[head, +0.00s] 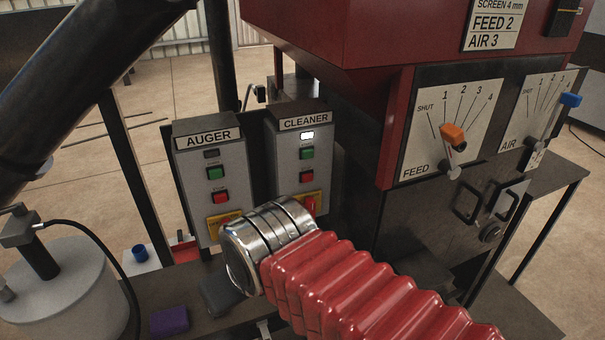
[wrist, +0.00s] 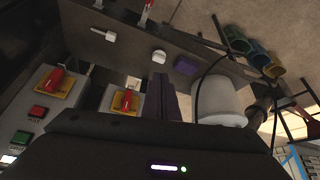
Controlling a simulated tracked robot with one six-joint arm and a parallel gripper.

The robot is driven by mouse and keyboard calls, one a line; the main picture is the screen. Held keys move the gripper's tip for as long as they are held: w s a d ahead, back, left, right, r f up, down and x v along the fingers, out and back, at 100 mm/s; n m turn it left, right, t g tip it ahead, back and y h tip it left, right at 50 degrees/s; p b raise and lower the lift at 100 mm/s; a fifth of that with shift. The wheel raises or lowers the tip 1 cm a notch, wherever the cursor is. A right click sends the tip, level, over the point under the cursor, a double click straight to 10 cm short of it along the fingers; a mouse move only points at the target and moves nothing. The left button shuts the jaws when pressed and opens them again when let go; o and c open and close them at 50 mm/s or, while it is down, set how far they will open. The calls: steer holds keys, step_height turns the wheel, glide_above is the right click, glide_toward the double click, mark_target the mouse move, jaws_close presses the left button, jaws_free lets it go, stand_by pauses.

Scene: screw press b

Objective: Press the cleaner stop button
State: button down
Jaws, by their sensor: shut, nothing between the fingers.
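The cleaner box (head: 286,160) stands right of the auger box in the head view. Its red stop button (head: 306,182) sits below a green button (head: 306,153) and a lit white lamp (head: 307,135). In the wrist view, which is turned over, the red cleaner button (wrist: 38,112) is at the left edge, with nothing over it. My gripper (wrist: 160,77) shows as dark, shut fingers in the wrist view, with nothing held. They are apart from the red button, to its right in the picture. My arm covers the lower part of the cleaner box in the head view.
The auger box (head: 196,190) has similar buttons. Yellow plates with red switches (head: 224,224) sit below both button pairs. A purple block (head: 169,320) and a grey canister (head: 82,285) stand at lower left. The red machine (head: 330,35) with feed and air levers rises at right.

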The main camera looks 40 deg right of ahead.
steer(key=shift+w+d, duration=0.1)
steer(key=shift+w, duration=0.15)
steer(key=w+d+f+m+t+y, duration=0.2)
steer(key=w+d+m+t+y, duration=0.15)
steer(key=w+d+m, duration=0.65)
steer(key=s+d+r+m+h, duration=0.1)
steer(key=s+d+m, duration=0.1)
steer(key=d, duration=0.6)
steer(key=s+d+r+m+h, duration=0.1)
steer(key=s+d, duration=0.3)
steer(key=d, duration=0.4)
steer(key=shift+d+r+m+t, duration=0.25)
steer(key=shift+r+m+t, duration=0.15)
steer(key=shift+m, duration=0.3)
steer(key=shift+w+h, duration=0.1)
steer(key=shift+h, duration=0.15)
